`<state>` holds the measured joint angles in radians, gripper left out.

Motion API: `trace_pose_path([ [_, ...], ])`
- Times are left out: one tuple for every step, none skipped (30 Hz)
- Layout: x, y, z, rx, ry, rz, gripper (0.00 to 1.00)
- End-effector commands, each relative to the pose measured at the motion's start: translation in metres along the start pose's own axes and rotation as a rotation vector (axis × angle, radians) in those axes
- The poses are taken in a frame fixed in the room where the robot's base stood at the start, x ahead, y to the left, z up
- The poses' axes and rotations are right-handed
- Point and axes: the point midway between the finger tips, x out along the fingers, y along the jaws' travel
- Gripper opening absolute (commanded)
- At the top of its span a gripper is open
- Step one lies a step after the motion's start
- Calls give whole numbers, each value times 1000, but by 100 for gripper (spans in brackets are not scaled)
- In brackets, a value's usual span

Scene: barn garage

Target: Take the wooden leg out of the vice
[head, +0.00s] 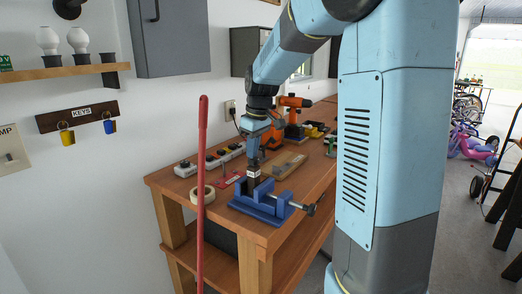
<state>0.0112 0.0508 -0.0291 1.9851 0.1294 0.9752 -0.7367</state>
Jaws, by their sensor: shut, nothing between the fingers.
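The blue vice (264,203) stands on the wooden workbench (287,233) near its front corner. A dark upright piece (254,184) stands in the vice jaws; it seems to be the wooden leg, but it is small in the view. A small pale patch shows near its top. My gripper (256,163) points down just above the vice, close to the top of the dark piece. It is shut with nothing held. Whether the fingertips touch the piece cannot be told from this view.
A tape roll (205,195) and a red upright pole (201,180) are left of the vice. Power strips (210,162) lie along the wall. An orange drill (293,103) and other tools stand farther back. The vice handle (310,209) sticks out to the right.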

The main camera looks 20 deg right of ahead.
Motion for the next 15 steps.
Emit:
trace_pose_path([
  [4,0,2,1,-1,0,0],
  [6,0,2,1,-1,0,0],
  [8,0,2,2,-1,-1,0],
  [9,0,3,2,-1,-1,0],
  [10,0,3,2,-2,-2,0],
  [11,0,3,2,-3,-2,0],
  [11,0,4,2,-3,-3,0],
  [12,0,4,2,-4,-3,0],
  [12,0,4,2,-5,-4,0],
  [12,0,4,2,-6,-4,0],
  [13,0,4,2,-6,-5,0],
  [13,-1,5,2,-7,-5,0],
  [14,-1,5,2,-8,-6,0],
  [14,-1,5,3,-9,-6,0],
  [14,-1,6,3,-9,-7,0],
])
